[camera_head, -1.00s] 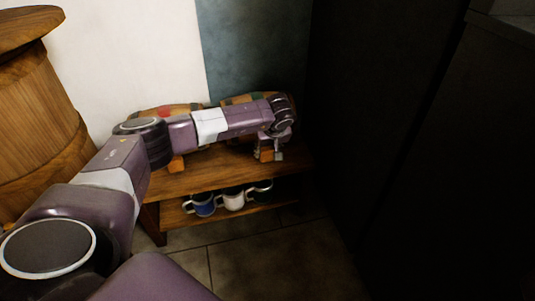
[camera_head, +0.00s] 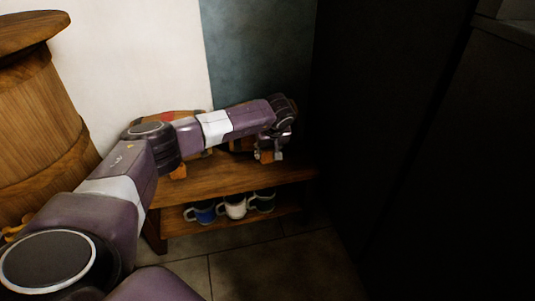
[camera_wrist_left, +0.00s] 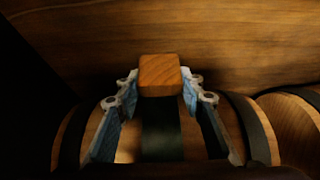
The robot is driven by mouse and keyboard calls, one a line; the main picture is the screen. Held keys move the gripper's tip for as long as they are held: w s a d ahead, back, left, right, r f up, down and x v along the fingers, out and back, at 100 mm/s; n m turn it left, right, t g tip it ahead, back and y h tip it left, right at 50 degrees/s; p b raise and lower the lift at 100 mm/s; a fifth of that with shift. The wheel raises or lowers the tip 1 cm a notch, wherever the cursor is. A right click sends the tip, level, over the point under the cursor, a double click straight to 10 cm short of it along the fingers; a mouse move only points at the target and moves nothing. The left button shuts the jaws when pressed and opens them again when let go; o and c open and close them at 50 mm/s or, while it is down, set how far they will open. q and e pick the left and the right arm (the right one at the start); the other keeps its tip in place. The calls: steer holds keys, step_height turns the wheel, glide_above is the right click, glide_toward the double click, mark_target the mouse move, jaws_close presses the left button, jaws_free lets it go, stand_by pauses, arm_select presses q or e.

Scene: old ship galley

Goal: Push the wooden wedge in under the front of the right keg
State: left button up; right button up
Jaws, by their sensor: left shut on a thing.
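The right keg (camera_head: 236,106) lies on its side on the wooden shelf, mostly hidden behind my left arm in the head view. In the left wrist view its curved staves and dark hoops (camera_wrist_left: 250,128) fill the lower part. My left gripper (camera_head: 268,156) is low at the keg's front, just above the shelf top. It is shut on the wooden wedge (camera_wrist_left: 160,74), an orange-brown block between its two fingers. The wedge is right at the keg's hooped side; whether it touches or is under the keg, I cannot tell. My right gripper is not in view.
The left keg (camera_head: 168,115) lies beside it with an orange wedge (camera_head: 178,172) at its front. Several mugs (camera_head: 233,207) stand on the lower board of the shelf (camera_head: 230,180). A large barrel (camera_head: 40,130) stands at left; a dark tall surface (camera_head: 400,130) closes the right.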

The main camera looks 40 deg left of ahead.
arm_select(q)
steer(key=o, duration=0.9)
steer(key=shift+c, duration=0.3)
